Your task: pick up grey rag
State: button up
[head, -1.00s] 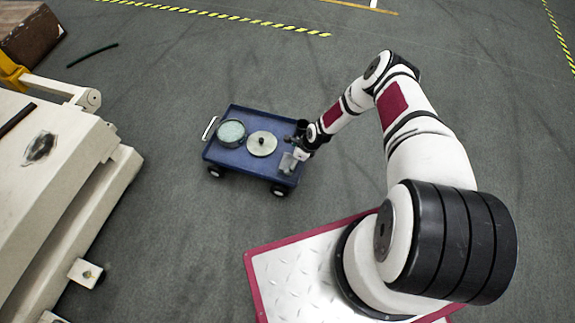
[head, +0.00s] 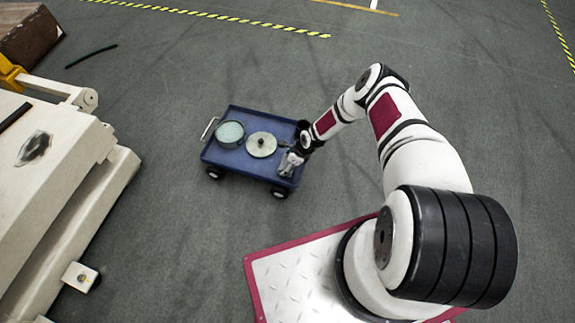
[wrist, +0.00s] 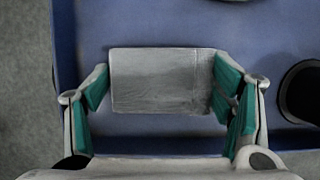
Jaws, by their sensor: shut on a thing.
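The grey rag (wrist: 162,80) is a flat, pale grey rectangle in the wrist view, over the blue surface of the cart (wrist: 200,22). My gripper (wrist: 160,85) has its two green-padded fingers against the rag's left and right edges and is shut on it. In the head view my gripper (head: 291,158) is over the right end of the blue cart (head: 225,159). The rag is small and partly covered by the gripper there. I cannot tell whether the rag still touches the cart.
On the cart are a dark round pan (head: 229,133) with a pale inside and a round grey disc (head: 261,145) with a knob. A large cream machine (head: 50,190) stands at the left. The grey floor around the cart is mostly clear.

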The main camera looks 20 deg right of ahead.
jog(key=shift+r, duration=0.1)
notch_tip(320, 180, up, 10)
jog(key=p, duration=0.4)
jog(key=shift+f, duration=0.2)
jog(key=r, duration=0.1)
notch_tip(320, 180, up, 14)
jog(key=n+g, duration=0.3)
jog(key=n, duration=0.5)
send_over(285, 159)
jog(key=s+r+n+g+h, duration=0.1)
jog(key=s+r+n+g, duration=0.25)
jog(key=r+n, duration=1.05)
jog(key=s+r+n+h+p, duration=0.1)
jog(key=s+r+p, duration=0.4)
jog(key=r+p, duration=0.4)
jog(key=s+r+n+h+p, duration=0.1)
jog(key=s+r+p, duration=0.4)
jog(key=r, duration=1.3)
jog(key=s+r+n+p, duration=0.1)
jog(key=s+r+p, duration=0.4)
jog(key=r+p, duration=0.8)
jog(key=shift+s+d+r+g+h+p, duration=0.15)
jog(key=shift+r+g+h+p, duration=0.15)
jog(key=shift+g+h, duration=0.1)
